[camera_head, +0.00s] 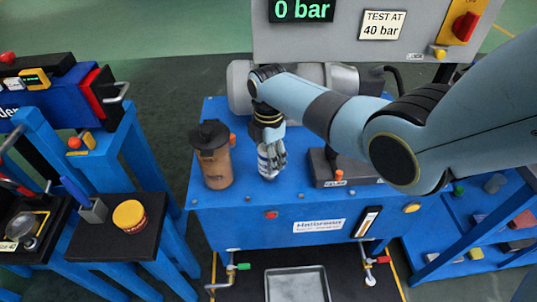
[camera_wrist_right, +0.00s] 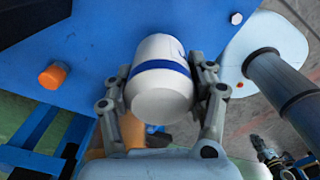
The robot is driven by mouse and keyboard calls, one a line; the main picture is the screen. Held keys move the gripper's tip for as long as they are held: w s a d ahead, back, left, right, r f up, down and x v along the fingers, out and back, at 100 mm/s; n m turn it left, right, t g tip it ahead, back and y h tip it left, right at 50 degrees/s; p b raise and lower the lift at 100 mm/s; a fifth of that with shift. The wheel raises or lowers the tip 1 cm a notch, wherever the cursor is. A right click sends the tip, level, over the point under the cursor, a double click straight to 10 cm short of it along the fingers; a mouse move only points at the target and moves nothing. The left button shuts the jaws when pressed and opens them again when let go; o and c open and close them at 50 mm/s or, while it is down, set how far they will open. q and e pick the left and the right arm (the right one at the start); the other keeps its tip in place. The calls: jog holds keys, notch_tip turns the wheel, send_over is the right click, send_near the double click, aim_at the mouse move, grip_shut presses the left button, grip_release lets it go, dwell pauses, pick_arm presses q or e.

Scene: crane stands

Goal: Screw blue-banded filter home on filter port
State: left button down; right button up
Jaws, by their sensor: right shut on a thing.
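The white filter with a blue band (camera_wrist_right: 161,76) is between the fingers of my right gripper (camera_wrist_right: 165,95), which is shut on its sides. In the head view my right gripper (camera_head: 272,158) points down over the blue power unit's top (camera_head: 240,200), with the white filter (camera_head: 265,165) partly covered by the fingers. The filter port cannot be made out; the filter and gripper may hide it. I cannot tell whether the filter touches the port. My left gripper is not in view.
A brown canister with a black lid (camera_head: 213,160) stands left of the gripper. A dark block (camera_head: 340,167) sits right of it. A grey panel reading 0 bar (camera_head: 350,30) stands behind. A yellow tin (camera_head: 130,215) is on the left stand. An orange cap (camera_wrist_right: 53,75) shows in the wrist view.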

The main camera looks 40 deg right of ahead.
jog(key=shift+f+b, duration=0.65)
jog(key=shift+f, duration=0.2)
dwell(0.3)
jog(key=m+p, duration=0.1)
jog(key=m, duration=0.2)
jog(key=shift+r, duration=0.15)
jog(key=shift+m, duration=1.1)
jog(key=shift+m+p, duration=0.45)
jog(key=shift+m, duration=0.45)
jog(key=m, duration=0.3)
jog(key=shift+m+p, duration=0.45)
jog(key=shift+m, duration=0.65)
jog(key=m, duration=0.3)
jog(key=shift+d+f, duration=0.1)
jog(key=shift+f, duration=0.1)
